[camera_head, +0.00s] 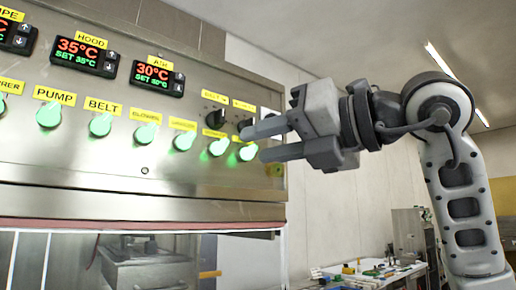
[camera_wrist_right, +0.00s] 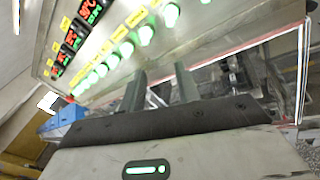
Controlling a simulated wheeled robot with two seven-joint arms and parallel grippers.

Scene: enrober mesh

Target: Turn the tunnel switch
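A row of lit green switches runs along the steel control panel in the head view. Labels read PUMP, BELT and BLOWER; those farther right are too small to read, so I cannot tell which is the tunnel switch. The rightmost green switch (camera_head: 247,151) is close to my right gripper (camera_head: 256,144), whose fingers point left at the panel. The two fingers are apart with nothing between them; I cannot tell whether they touch the switch. In the wrist view my right gripper (camera_wrist_right: 160,80) also shows parted fingers, with the green switches (camera_wrist_right: 146,34) beyond. My left gripper is out of view.
The steel panel (camera_head: 100,155) also carries black knobs (camera_head: 215,96) at upper right and temperature displays (camera_head: 157,78) along the top. A window opening lies under the panel. A cluttered table (camera_head: 370,272) stands at the lower right.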

